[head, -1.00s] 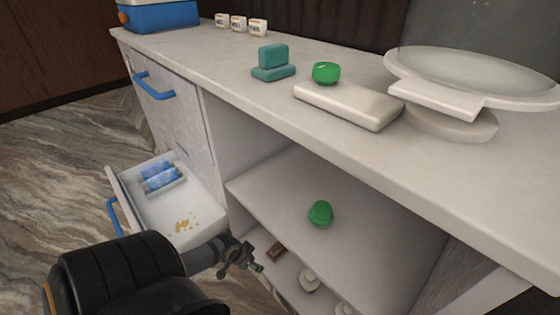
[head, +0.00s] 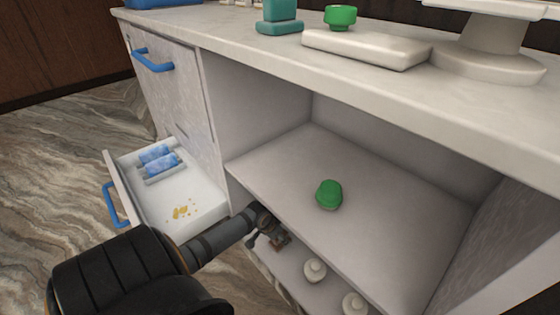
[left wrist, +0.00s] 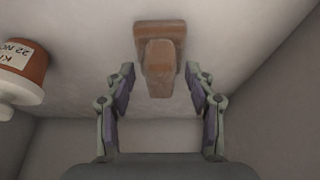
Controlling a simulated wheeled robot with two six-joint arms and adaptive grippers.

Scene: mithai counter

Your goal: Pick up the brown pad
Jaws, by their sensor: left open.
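The brown pad (left wrist: 160,60) has a flat base with a raised block on it. In the left wrist view it is at top centre, ahead of and between my open fingers, and I see no contact. In the head view the brown pad (head: 283,241) is on the lower shelf, partly hidden by my gripper. My left gripper (head: 266,229) reaches into the lower compartment beside it, and its open fingers also show in the left wrist view (left wrist: 162,78). My right gripper is in neither view.
The upper shelf (head: 395,195) bears a green item (head: 328,194) and overhangs the lower compartment. White-topped items (head: 314,270) stand to the right on the lower shelf; a brown labelled jar (left wrist: 22,65) shows in the wrist view. An open drawer (head: 197,212) is at left.

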